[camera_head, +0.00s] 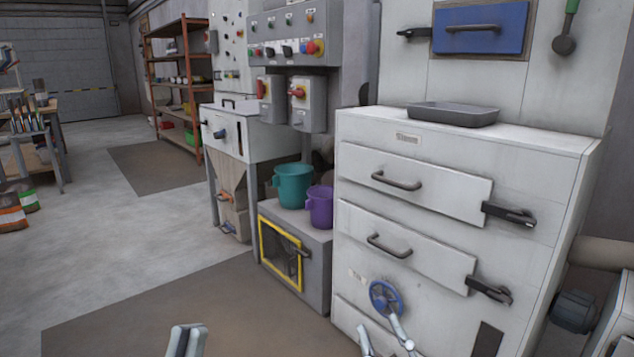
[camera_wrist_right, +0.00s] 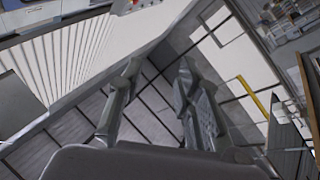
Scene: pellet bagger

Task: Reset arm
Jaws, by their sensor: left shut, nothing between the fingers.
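My left gripper (camera_head: 187,338) shows at the bottom edge of the head view, with its fingers together and nothing visible between them. My right gripper (camera_head: 379,327) is at the bottom edge, right of centre, with its two fingers apart. In the right wrist view its fingers (camera_wrist_right: 158,80) are spread with an empty gap, and only floor shows between them. In the head view it appears in front of the white drawer cabinet (camera_head: 440,225), just below the blue handwheel (camera_head: 385,298). I cannot tell whether it touches the cabinet.
A grey tray (camera_head: 453,115) lies on the cabinet top. A teal bucket (camera_head: 291,187) and a purple bucket (camera_head: 320,207) stand on a low grey box with a yellow-framed front (camera_head: 281,255). Control boxes (camera_head: 293,35) hang above. The floor (camera_head: 120,235) at left is open.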

